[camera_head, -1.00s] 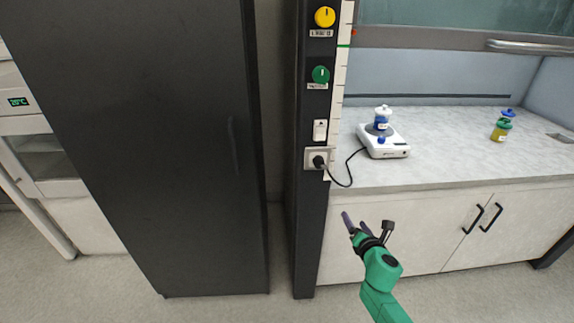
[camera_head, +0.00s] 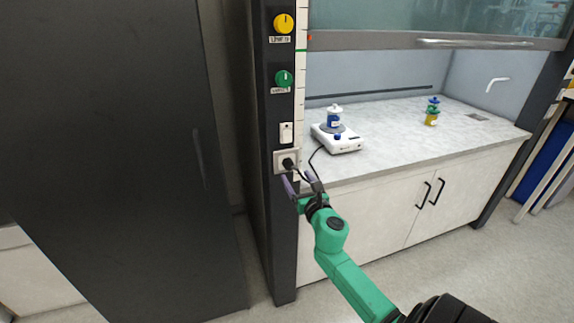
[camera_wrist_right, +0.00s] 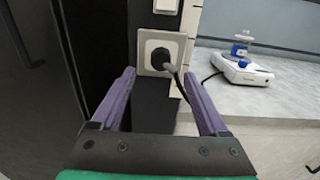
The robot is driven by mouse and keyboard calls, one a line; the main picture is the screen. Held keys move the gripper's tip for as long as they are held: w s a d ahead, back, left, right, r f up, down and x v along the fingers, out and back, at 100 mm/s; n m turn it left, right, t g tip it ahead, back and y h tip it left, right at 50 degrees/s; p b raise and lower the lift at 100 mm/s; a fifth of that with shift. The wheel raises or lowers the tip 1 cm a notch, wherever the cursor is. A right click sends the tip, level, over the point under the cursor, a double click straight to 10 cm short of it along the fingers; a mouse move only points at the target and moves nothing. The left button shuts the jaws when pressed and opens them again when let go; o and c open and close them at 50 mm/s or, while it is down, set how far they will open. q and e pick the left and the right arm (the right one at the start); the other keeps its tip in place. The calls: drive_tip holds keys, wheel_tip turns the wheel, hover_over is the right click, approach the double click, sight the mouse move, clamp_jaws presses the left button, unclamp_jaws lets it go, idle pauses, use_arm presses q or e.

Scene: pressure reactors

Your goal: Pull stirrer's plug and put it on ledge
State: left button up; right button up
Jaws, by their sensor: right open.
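The stirrer's black plug (camera_head: 288,163) sits in the white wall socket (camera_head: 279,167) on the dark post of the fume hood. In the right wrist view the plug (camera_wrist_right: 160,60) lies ahead, between the lines of the two fingers. My right gripper (camera_head: 301,183) is open and empty, just below and in front of the socket. Its purple fingers (camera_wrist_right: 158,100) stand apart and do not visibly touch the plug. My left gripper is out of view. The ledge cannot be made out for certain.
A white switch (camera_head: 286,132), a green knob (camera_head: 283,78) and a yellow knob (camera_head: 283,23) are above the socket. A tall dark cabinet (camera_head: 110,150) stands at left. The raised sash (camera_head: 430,42) hangs above.

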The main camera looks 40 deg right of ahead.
sight(290, 167)
drive_tip(key=b+x, duration=0.1)
drive_tip(key=x, duration=0.6)
drive_tip(key=shift+s, duration=0.1)
idle(0.9)
clamp_jaws()
drive_tip(key=shift+f, duration=0.15)
drive_tip(key=shift+s, duration=0.15)
drive_tip(key=shift+s+a, duration=0.25)
drive_tip(key=shift+s, duration=0.45)
drive_tip(key=shift+p+v, duration=0.35)
drive_tip(key=shift+v, duration=1.75)
